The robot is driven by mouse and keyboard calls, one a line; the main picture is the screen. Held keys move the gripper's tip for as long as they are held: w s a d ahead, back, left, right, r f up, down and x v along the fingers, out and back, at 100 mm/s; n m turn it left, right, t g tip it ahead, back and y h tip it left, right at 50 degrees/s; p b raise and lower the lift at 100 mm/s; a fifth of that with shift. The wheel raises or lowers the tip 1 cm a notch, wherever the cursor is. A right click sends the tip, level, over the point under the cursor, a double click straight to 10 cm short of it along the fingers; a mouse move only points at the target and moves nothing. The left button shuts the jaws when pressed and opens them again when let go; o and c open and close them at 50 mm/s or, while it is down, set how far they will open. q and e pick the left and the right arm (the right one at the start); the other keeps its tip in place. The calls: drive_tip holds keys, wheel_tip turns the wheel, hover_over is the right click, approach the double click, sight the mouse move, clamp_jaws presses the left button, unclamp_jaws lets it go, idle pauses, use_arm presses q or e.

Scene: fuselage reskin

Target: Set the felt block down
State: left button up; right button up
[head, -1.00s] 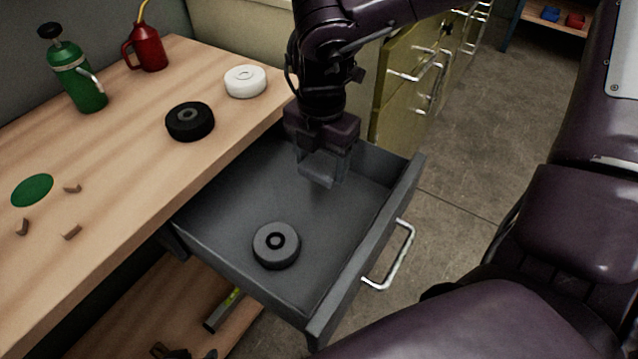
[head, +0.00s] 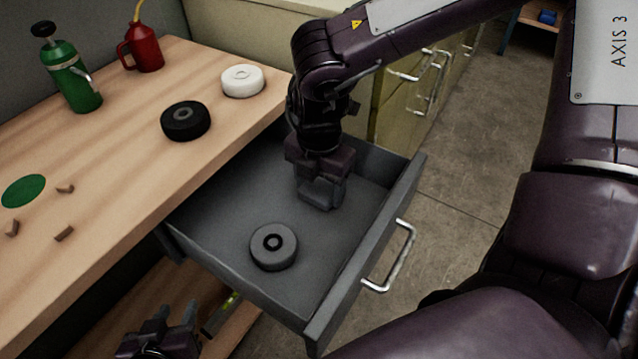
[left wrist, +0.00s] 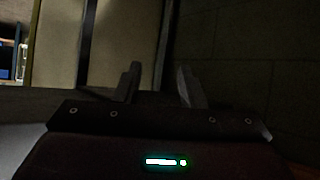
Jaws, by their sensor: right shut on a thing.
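My right gripper (head: 322,186) reaches down into the open grey drawer (head: 215,245), toward its back end. It is shut on a grey block, the felt block (head: 318,198), which is partly hidden by the fingers. The block is low, at or just above the drawer floor; I cannot tell whether it touches. My left gripper (head: 168,322) is low at the bottom left, below the worktop, with its fingers apart and empty. The left wrist view also shows its two fingers (left wrist: 160,85) apart with nothing between them.
A grey roll (head: 273,247) lies in the drawer's front part. A black roll (head: 185,121), a white roll (head: 242,81), a green bottle (head: 72,75), a red can (head: 143,50), a green disc (head: 23,191) and small brown pieces lie on the worktop. The drawer handle (head: 392,262) sticks out rightward.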

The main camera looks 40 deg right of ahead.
sight(319, 189)
drive_tip(key=shift+f, duration=0.1)
drive_tip(key=o, duration=0.9)
use_arm(q)
drive_tip(key=shift+w+d+r+t, duration=0.15)
drive_tip(key=shift+w+r+t, duration=0.5)
drive_tip(key=shift+r, duration=0.4)
use_arm(e)
drive_tip(key=shift+o, duration=0.2)
wheel_tip(319, 189, up, 7)
drive_tip(key=shift+f+p, duration=0.15)
drive_tip(key=shift+p, duration=0.65)
use_arm(q)
drive_tip(key=s+a+f+g+y+p, duration=0.1)
drive_tip(key=s+a+f+g+y, duration=0.1)
drive_tip(key=s+f+g, duration=0.4)
wheel_tip(319, 189, down, 3)
drive_tip(key=s+a, duration=0.1)
drive_tip(key=s, duration=0.1)
drive_tip(key=shift+s+a+r+g+y, duration=0.15)
drive_tip(key=shift+s+a+g+y, duration=0.15)
drive_tip(key=shift+s+a+g, duration=0.1)
use_arm(e)
wheel_tip(319, 189, up, 6)
drive_tip(key=shift+f, duration=0.2)
